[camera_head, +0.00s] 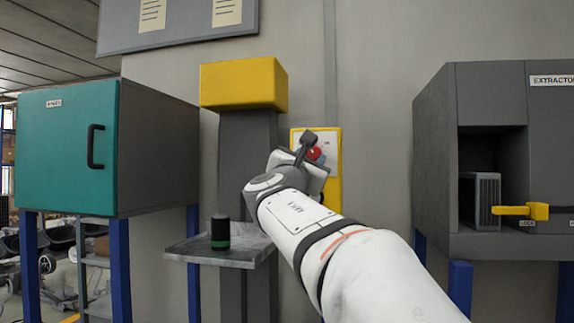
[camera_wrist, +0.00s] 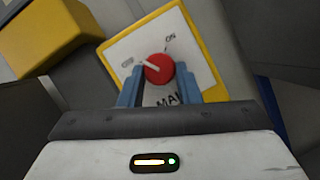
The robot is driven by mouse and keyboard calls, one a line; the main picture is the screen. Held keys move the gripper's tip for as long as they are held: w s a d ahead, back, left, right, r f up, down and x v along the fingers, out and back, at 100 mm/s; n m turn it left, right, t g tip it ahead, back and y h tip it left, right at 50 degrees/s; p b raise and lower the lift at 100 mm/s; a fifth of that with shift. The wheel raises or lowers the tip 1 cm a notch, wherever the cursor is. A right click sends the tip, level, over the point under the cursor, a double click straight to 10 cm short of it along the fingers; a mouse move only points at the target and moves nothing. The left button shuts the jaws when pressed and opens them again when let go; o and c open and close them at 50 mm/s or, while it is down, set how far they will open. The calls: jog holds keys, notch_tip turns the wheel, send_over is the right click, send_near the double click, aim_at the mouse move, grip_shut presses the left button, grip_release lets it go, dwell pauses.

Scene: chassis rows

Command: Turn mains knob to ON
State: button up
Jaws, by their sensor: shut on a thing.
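The red mains knob (camera_wrist: 159,66) sits on a white plate (camera_wrist: 200,60) with a yellow border. Its pale pointer is turned to the left, toward a small blurred label; the ON label (camera_wrist: 171,37) is above and slightly right of the knob. My gripper (camera_wrist: 158,73) has its two blue fingers on either side of the knob and is shut on it. In the head view the knob (camera_head: 315,153) shows as a red spot by my gripper (camera_head: 312,160), and my wrist hides much of the plate.
A teal-door cabinet (camera_head: 70,150) stands at left. A yellow-topped grey column (camera_head: 243,85) is beside the panel, with a small shelf (camera_head: 190,252) holding a dark, green-banded cylinder (camera_head: 220,232). A grey extractor unit (camera_head: 435,150) with a yellow handle (camera_head: 525,211) stands at right.

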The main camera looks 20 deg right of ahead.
jog(key=m+g, duration=0.1)
jog(key=m, duration=0.2)
jog(key=m+g+b, duration=0.1)
jog(key=m, duration=0.2)
jog(key=m+g+h, duration=0.1)
jog(key=m+g, duration=0.1)
jog(key=m, duration=0.1)
jog(key=shift+w+a+r+b, duration=0.1)
jog(key=shift+w+a+b, duration=0.15)
jog(key=shift+b, duration=0.1)
jog(key=m, duration=0.1)
jog(key=m+g, duration=0.1)
jog(key=m, duration=0.1)
jog(key=m+p, duration=0.1)
jog(key=m, duration=0.1)
jog(key=shift+r+g+y, duration=0.25)
jog(key=shift+g+y, duration=0.15)
jog(key=shift+r+m+y+p, duration=0.1)
jog(key=shift+m+y+p, duration=0.5)
jog(key=shift+m, duration=1)
jog(key=shift+g, duration=0.3)
jog(key=o, duration=1)
jog(key=shift+s+r, duration=0.15)
